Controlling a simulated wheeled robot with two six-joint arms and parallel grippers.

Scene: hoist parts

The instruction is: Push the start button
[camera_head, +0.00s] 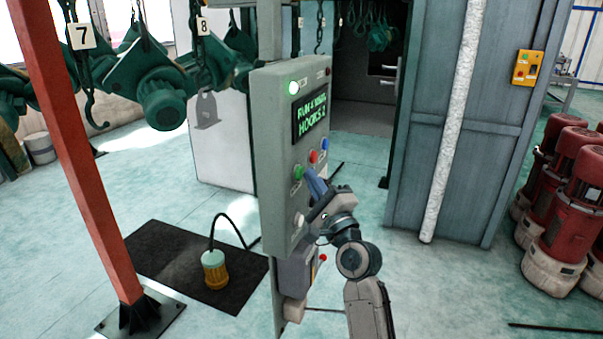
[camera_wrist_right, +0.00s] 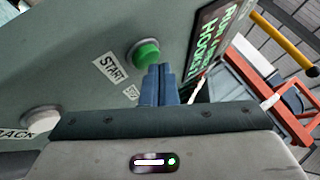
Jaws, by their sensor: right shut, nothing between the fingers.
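The green start button (camera_head: 298,173) sits on the front of a grey control box, left of a red and a blue button. In the right wrist view the green button (camera_wrist_right: 144,53) is large, with a START label (camera_wrist_right: 110,68) beside it. My right gripper (camera_head: 315,182) is shut and empty, its blue fingers close to the panel just beside the button. In the right wrist view the fingertips (camera_wrist_right: 160,72) are just below and right of the button; I cannot tell whether they touch the panel. My left gripper is not in view.
The control box (camera_head: 270,130) has a lit screen (camera_head: 310,113) and a white button (camera_head: 299,220) lower down. A red post (camera_head: 80,150) and hanging hooks are left. Red motors (camera_head: 565,200) stand right. A yellow pendant lamp-like piece (camera_head: 215,270) rests on a black mat (camera_head: 160,250).

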